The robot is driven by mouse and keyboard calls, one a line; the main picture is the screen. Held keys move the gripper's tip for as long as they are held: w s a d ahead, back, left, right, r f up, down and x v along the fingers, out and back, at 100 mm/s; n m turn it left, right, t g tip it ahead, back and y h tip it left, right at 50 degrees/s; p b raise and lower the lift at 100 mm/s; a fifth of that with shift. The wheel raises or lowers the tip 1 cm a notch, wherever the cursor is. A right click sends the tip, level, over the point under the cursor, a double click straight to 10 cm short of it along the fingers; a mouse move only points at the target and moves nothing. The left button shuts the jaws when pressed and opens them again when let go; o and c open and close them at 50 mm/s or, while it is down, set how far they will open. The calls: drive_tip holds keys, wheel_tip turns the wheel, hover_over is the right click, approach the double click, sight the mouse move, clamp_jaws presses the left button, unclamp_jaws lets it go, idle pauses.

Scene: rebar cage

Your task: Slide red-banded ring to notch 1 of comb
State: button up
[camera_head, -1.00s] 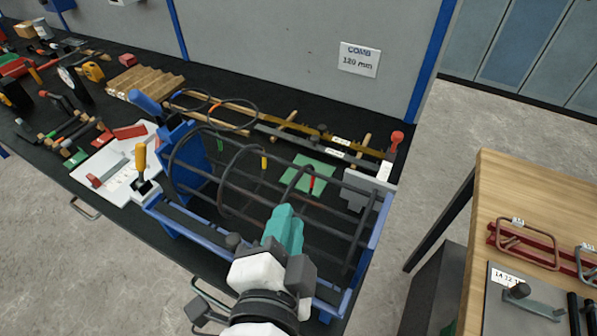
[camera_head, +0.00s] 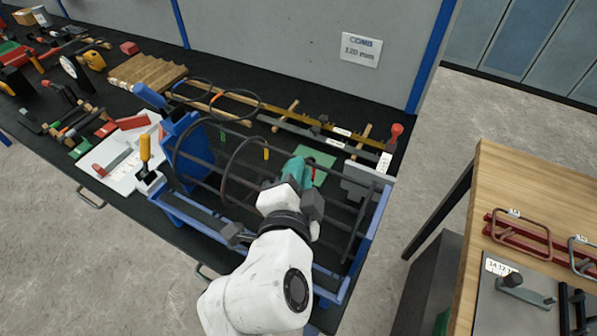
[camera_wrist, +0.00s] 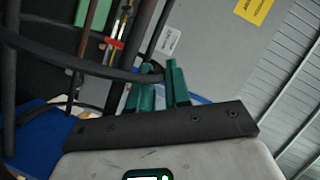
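My gripper (camera_head: 299,172) has teal fingers and reaches down into the blue-ended rebar cage (camera_head: 181,165), at its right part. It covers the place where the red-banded ring stood, and the red band is hidden in the head view. In the wrist view a dark curved rod (camera_wrist: 72,63), likely that ring, runs to the teal fingertips (camera_wrist: 160,84). The fingers are a little apart there. I cannot tell whether they grip the rod. Another ring (camera_head: 228,172) with a yellow band (camera_head: 266,154) stands to the left. I cannot make out the comb's notches.
A wall sign (camera_head: 361,47) reads COMB 120 mm. A green pad (camera_head: 322,160) lies beyond my gripper. A wooden table (camera_head: 540,190) stands at the right, with bare floor between.

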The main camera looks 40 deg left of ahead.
clamp_jaws()
drive_tip(key=shift+d+f+b, duration=0.15)
drive_tip(key=shift+d+b, duration=0.05)
drive_tip(key=shift+b, duration=0.6)
drive_tip(key=shift+o, duration=0.4)
unclamp_jaws()
drive_tip(key=b+v, duration=0.1)
drive_tip(key=v, duration=1)
drive_tip(key=shift+b, duration=0.4)
